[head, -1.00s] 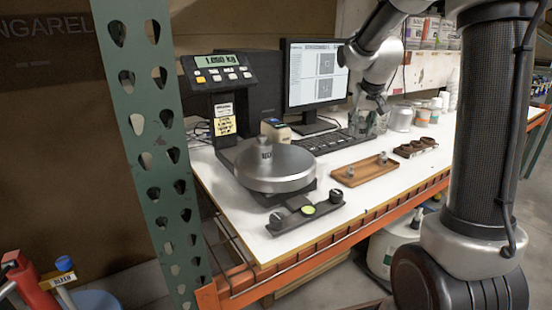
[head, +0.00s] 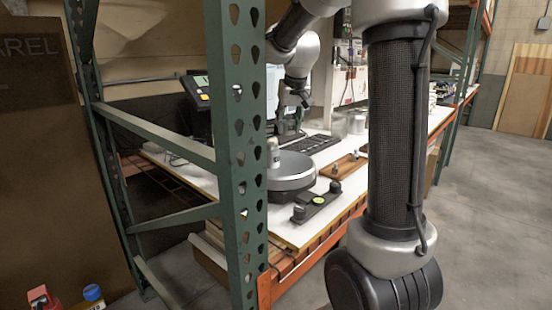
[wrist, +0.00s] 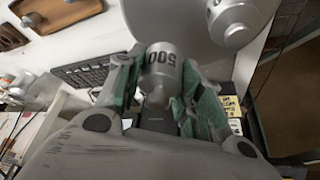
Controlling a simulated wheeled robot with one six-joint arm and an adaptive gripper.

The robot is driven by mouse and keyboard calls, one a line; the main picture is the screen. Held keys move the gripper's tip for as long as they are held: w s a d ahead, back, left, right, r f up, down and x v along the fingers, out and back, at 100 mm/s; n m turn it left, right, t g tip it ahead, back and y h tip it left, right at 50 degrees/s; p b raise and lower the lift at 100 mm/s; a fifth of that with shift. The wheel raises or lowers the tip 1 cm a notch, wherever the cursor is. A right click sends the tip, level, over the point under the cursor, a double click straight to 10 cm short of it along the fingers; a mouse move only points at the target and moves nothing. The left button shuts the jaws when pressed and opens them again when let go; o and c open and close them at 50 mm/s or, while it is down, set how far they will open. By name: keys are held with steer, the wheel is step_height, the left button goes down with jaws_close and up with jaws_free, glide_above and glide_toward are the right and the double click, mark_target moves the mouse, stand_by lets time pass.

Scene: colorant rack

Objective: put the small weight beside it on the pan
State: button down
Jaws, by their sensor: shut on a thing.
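A silver weight marked 500 (wrist: 161,70) is between the green-padded fingers of my gripper (wrist: 158,98) in the wrist view. My gripper is shut on it. The round grey pan (wrist: 185,22) is beyond it, and the weight overlaps the pan's edge in that view; I cannot tell its height over the pan. A larger silver weight (wrist: 232,22) stands on the pan. In the head view, the pan (head: 292,172) and the larger weight (head: 272,150) show just right of the rack post. My gripper (head: 296,99) shows above and behind the pan; its held weight is not clear there.
A green perforated rack post (head: 236,130) stands in front of the scale and hides part of it. A dark bar with a round level (head: 316,202) lies in front of the pan. A brown tray (head: 350,166) and a keyboard (head: 308,145) are close by.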

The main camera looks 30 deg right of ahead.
step_height(320, 180, down, 8)
steer(key=shift+f, duration=0.1)
steer(key=shift+f, duration=0.1)
stand_by(0.3)
steer(key=c, duration=1.2)
jaws_free()
steer(key=v, duration=1.2)
steer(key=s+a+f+n, duration=0.1)
steer(key=s+a+f, duration=0.2)
steer(key=s, duration=1)
steer(key=s+a+f+n+y, duration=0.1)
steer(key=s+a+f, duration=0.2)
steer(key=s, duration=1)
steer(key=shift+n, duration=0.4)
steer(key=shift+s+r, duration=0.1)
